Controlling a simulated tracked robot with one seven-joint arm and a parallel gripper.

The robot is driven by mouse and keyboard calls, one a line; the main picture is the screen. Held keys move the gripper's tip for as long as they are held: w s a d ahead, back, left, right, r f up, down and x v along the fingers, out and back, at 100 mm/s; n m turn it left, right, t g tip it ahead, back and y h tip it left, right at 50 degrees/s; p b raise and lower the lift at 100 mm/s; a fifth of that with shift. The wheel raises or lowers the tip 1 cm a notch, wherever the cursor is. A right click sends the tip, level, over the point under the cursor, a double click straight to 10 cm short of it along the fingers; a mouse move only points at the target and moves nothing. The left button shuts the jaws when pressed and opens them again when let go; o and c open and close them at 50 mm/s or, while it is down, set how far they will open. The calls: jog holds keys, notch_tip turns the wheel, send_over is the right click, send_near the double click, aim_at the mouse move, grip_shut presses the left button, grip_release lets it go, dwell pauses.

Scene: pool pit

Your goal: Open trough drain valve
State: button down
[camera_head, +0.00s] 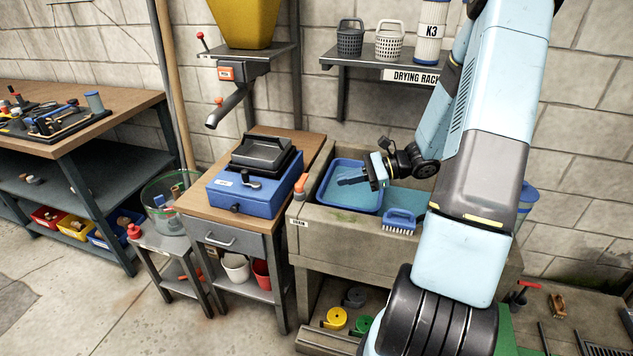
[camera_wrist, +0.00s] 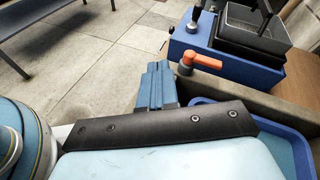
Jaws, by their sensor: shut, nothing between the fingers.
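The stone trough (camera_head: 335,222) carries a DRAIN label on its front left corner. Above that label, an orange valve lever (camera_head: 300,184) stands on the trough's left rim. In the wrist view my gripper's blue fingers (camera_wrist: 155,72) are together and empty, just left of the lever. The drain outlet itself cannot be made out.
A blue tray (camera_head: 345,205) and a blue brush (camera_head: 398,220) are at the trough. A blue scale-like box (camera_head: 240,192) stands on the wooden cabinet left of the lever. A grey spout (camera_head: 229,107) hangs above it. A drying rack (camera_head: 365,64) is on the wall behind.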

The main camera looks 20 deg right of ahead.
jog(key=w+d+f+m+t, duration=0.3)
jog(key=d+f+m+t, duration=0.3)
jog(key=f+m, duration=0.1)
jog(key=shift+f+y, duration=0.25)
jog(key=shift+y, duration=0.05)
jog(key=shift+w, duration=0.15)
send_near(302, 182)
jog(key=w+a, duration=0.1)
jog(key=w, duration=0.1)
jog(key=w+a, duration=0.1)
jog(key=w+a+f, duration=0.1)
jog(key=w, duration=0.1)
jog(key=shift+w+a, duration=0.3)
jog(key=shift+a, duration=0.1)
jog(key=shift+w, duration=0.1)
